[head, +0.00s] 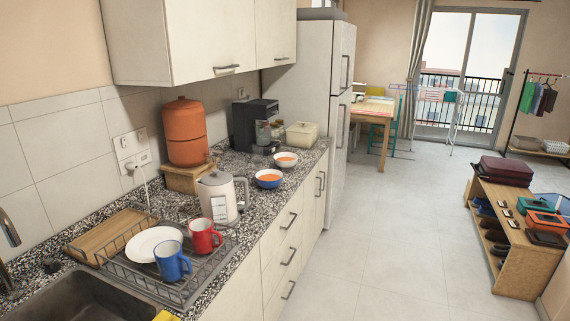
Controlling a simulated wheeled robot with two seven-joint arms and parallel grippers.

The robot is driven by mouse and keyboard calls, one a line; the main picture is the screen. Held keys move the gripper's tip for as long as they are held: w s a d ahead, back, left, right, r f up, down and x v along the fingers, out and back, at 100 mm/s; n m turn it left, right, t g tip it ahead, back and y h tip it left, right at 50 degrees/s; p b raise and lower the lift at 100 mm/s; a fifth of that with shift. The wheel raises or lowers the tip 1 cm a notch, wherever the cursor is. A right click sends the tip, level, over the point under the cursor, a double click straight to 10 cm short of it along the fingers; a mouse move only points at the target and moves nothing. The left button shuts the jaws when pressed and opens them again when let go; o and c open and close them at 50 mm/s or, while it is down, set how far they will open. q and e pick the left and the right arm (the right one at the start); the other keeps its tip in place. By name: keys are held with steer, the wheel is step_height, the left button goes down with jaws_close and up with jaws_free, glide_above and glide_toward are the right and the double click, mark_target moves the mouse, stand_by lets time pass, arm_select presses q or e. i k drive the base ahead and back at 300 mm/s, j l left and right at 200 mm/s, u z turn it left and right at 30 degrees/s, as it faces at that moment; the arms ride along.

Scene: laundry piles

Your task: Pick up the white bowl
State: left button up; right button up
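A white bowl (287,164) with orange contents stands upright on the speckled kitchen counter (305,172), towards its far end. A blue bowl (269,184), also with orange contents, stands just in front of it, nearer to me. Neither of my grippers is in view, and nothing hides the white bowl.
A kettle (218,190) and a dish rack (190,291) with a plate, a blue mug and a red mug stand nearer. The floor (390,245) right of the counter is clear up to a low shelf (520,267).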

mark_target(286, 162)
steer(key=i+u, duration=0.15)
steer(key=u, duration=0.85)
steer(key=i+l+u, duration=0.25)
steer(key=l+u, duration=0.2)
steer(key=l, duration=0.15)
steer(key=i+l+u, duration=0.1)
steer(key=l+u, duration=0.4)
steer(key=l, duration=0.2)
steer(key=i+l+u, duration=0.15)
steer(key=l, duration=1.25)
steer(key=i+l+u, duration=0.15)
steer(key=l, duration=1.3)
steer(key=i+l+u, duration=0.15)
steer(key=l, duration=1.3)
steer(key=k+j, duration=0.05)
steer(key=k, duration=0.05)
